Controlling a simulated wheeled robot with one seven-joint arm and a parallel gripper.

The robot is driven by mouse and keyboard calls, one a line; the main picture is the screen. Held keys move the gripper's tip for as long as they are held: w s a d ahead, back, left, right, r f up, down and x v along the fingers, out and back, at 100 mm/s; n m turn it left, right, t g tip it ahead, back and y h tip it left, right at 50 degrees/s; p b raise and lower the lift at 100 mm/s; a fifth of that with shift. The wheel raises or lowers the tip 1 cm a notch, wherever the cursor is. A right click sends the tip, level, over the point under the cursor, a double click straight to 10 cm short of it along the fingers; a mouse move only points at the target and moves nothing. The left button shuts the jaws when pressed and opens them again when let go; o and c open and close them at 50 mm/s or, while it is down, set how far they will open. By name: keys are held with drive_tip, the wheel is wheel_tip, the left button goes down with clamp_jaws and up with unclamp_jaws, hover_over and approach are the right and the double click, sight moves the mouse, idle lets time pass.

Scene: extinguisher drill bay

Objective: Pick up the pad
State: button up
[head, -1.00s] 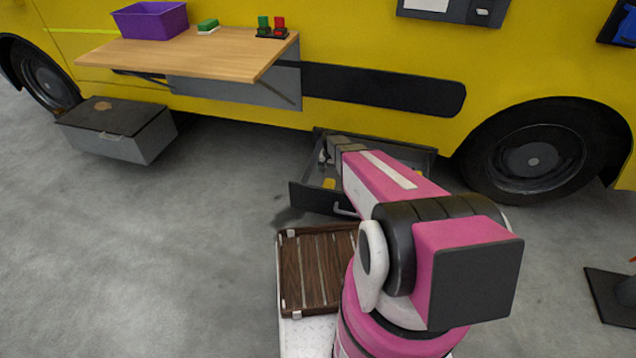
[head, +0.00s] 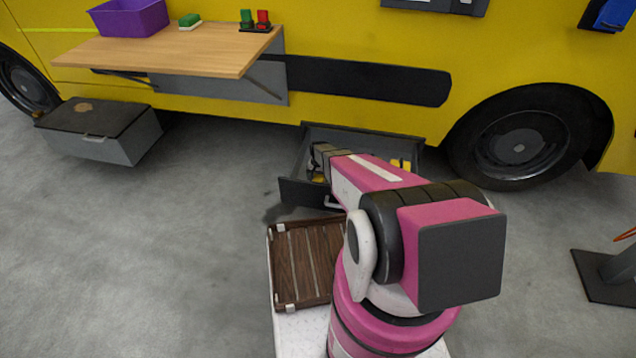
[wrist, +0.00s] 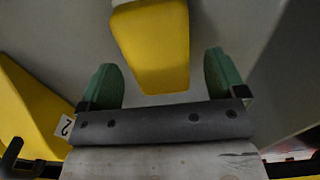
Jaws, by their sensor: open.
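A yellow block (wrist: 155,48), which may be the pad, lies ahead of my gripper (wrist: 162,82) in the wrist view, its near end between the two green fingertips. The fingers are open and apart, with gaps on both sides of it. A second yellow piece (wrist: 28,110) is at the left of that view, beside a small tag marked 2. In the head view my gripper (head: 320,160) reaches down into the open grey drawer (head: 300,192). A yellow piece (head: 400,164) shows at the drawer's right; another bit of yellow is mostly hidden by my gripper.
The drawer's walls surround my gripper. A wooden table (head: 160,52) at the upper left bears a purple bin (head: 130,18), a green-and-white block (head: 190,21) and a green-and-red item. A slatted brown tray (head: 308,262) lies in front. A grey box (head: 110,140) stands left.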

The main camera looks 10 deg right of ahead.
sight(318, 177)
drive_tip(key=shift+f, duration=0.75)
drive_tip(key=c, duration=1)
drive_tip(key=shift+r, duration=0.1)
wheel_tip(318, 177, up, 10)
drive_tip(key=shift+f, duration=0.1)
